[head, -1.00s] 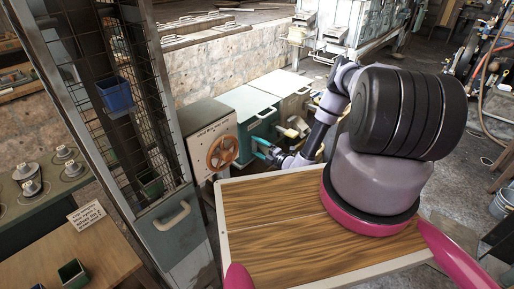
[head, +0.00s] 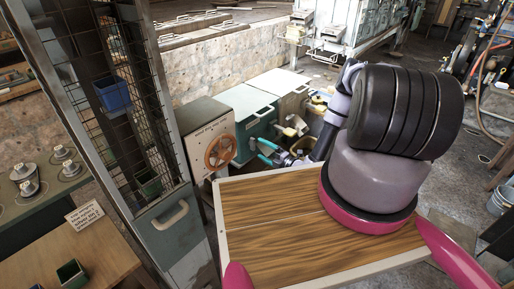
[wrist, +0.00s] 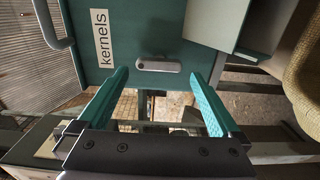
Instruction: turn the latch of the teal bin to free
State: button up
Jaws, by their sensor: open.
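The teal bin (head: 246,104) stands beyond my table top, behind the control box, in the head view. In the wrist view the bin's teal front (wrist: 130,25) fills the upper middle and carries a white "kernels" label (wrist: 103,38) that reads sideways. A grey, rounded bar-shaped latch (wrist: 158,65) sits near the front's edge and lies across the picture. My gripper (wrist: 163,82) is open and empty. Its two teal fingers lie left and right of the latch in the picture, with a gap on both sides. The gripper (head: 266,151) also shows small in the head view.
A grey box with an orange handwheel (head: 221,152) stands just left of my gripper. A grey bar handle (wrist: 52,25) is at the wrist view's upper left. A woven basket (wrist: 305,65) is at its right edge. Cluttered containers (head: 293,128) stand right of the bin.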

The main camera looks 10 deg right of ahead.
jog(key=v, duration=0.6)
jog(key=shift+s, duration=0.1)
